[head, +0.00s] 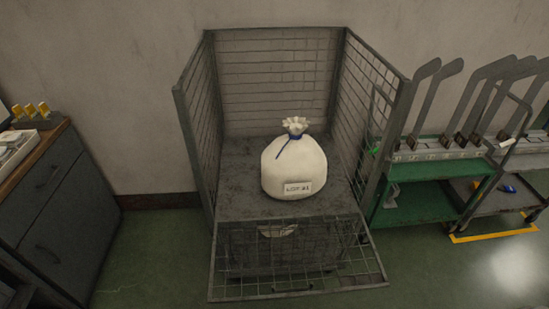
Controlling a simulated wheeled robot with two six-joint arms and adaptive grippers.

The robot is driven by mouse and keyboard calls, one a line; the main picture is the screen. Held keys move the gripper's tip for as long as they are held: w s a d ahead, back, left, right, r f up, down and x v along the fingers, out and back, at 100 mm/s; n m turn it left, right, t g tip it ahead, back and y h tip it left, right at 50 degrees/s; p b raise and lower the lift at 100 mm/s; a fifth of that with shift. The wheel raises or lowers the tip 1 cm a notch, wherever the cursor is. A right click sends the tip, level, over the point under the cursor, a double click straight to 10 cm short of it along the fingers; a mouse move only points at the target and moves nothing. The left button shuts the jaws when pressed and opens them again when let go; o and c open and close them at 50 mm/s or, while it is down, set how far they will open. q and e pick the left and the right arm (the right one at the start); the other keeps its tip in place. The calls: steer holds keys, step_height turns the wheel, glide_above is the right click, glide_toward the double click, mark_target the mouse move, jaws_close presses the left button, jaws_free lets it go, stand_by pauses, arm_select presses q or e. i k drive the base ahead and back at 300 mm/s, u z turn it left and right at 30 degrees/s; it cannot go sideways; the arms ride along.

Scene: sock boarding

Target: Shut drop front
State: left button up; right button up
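A grey wire-mesh cage (197,115) stands against the wall in the head view, with mesh on its back and two sides. Its drop front (225,288), a mesh panel, is lowered and hangs out toward me at the cage's lower front edge. A white tied sack (290,168) with a blue tie and a "LOT 21" label sits upright on the cage's grey deck (238,190). Below the deck, something pale shows partly through the mesh; I cannot tell what it is. Neither of my grippers is in view.
A green cart (425,205) with several upright grey boards (424,85) stands close to the cage's right side. A dark drawer cabinet (55,195) is at the left. Green floor (150,255) is clear between the cabinet and cage. A yellow floor line (490,235) is at the right.

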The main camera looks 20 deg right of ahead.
mark_target(377, 279)
steer(key=u, duration=1.95)
steer(key=k, duration=1.35)
steer(key=z, duration=1.65)
steer(key=i, duration=0.5)
steer(key=z, duration=0.05)
